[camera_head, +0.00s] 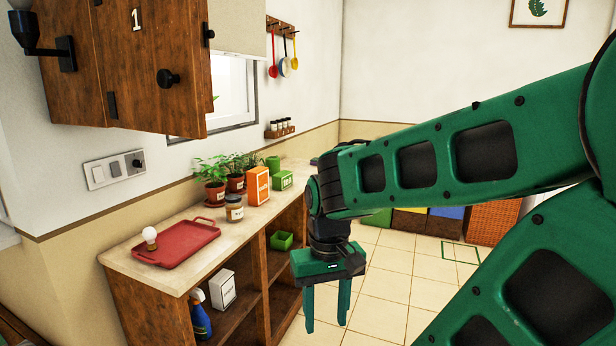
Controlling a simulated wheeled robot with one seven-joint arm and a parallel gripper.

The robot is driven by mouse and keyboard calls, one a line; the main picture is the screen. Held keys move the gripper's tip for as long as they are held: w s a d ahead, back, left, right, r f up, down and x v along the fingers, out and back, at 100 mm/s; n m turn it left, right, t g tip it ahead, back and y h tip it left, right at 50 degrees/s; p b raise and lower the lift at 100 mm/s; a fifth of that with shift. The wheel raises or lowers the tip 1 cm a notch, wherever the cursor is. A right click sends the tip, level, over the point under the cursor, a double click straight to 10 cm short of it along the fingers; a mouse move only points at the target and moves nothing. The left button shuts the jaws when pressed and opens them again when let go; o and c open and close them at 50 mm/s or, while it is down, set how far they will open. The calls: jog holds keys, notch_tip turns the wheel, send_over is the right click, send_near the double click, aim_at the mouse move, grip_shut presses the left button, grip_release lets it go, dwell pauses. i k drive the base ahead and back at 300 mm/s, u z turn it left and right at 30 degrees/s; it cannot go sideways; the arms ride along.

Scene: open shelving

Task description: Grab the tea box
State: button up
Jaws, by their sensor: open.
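A small green box (282,180) with pale lettering, which looks like the tea box, stands on the light countertop (185,250) of the shelving; the lettering is too small to read surely. It is just right of a taller orange box (257,186). My gripper (327,322) points down with its two green fingers apart and nothing between them. In the picture it hangs to the right of the shelving's front and lower than the green box, clear of it.
A red tray (177,242) with a light bulb (149,236), a jar (234,209) and potted plants (212,180) share the countertop. A green bin (281,240), white box (222,289) and blue spray bottle (200,316) sit on shelves below. A wooden cabinet (150,70) overhangs the left. The tiled floor (390,285) is open.

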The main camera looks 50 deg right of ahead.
aim_at(281, 181)
jog(key=z, duration=1.05)
jog(key=i, duration=0.25)
jog(key=z, duration=0.75)
jog(key=i, duration=2.15)
jog(key=u, duration=0.2)
